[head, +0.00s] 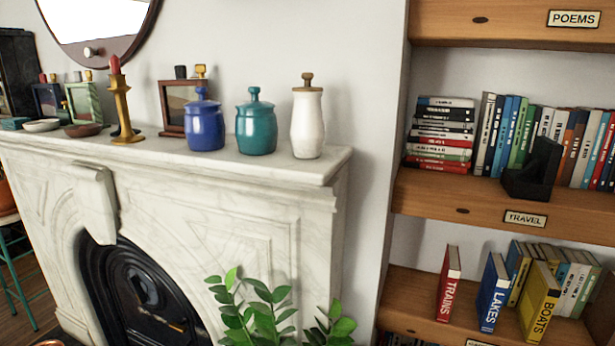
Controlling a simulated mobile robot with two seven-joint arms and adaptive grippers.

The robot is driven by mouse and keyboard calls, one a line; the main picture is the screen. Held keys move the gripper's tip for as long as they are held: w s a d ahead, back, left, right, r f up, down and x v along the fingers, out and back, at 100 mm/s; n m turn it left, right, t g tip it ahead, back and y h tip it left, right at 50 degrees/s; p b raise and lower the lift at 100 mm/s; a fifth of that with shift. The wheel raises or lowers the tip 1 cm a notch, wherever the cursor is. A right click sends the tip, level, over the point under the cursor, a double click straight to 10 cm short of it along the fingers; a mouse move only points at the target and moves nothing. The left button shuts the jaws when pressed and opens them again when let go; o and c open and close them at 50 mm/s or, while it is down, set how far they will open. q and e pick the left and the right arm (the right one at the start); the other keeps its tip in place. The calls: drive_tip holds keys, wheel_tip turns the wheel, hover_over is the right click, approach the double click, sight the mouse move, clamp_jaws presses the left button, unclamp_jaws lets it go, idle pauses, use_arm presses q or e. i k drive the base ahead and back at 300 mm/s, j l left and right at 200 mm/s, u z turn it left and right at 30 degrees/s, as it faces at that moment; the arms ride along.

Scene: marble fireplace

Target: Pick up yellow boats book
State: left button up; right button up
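The yellow boats book (539,303) stands upright at the front of the lower shelf, at the bottom right of the head view. Its spine reads BOATS and faces me. The blue LAKES book (492,292) stands just left of it, with a gap between them. The red TRAINS book (448,283) stands further left. A row of books stands close behind the boats book. Neither of my grippers shows in the head view.
The wooden lower shelf (401,296) is under a shelf labelled TRAVEL (526,219), which holds more books and a black bookend (534,172). A marble fireplace (236,220) with jars on its mantel is to the left. A leafy plant (262,315) stands in front.

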sight(541, 292)
drive_tip(key=z, duration=1.4)
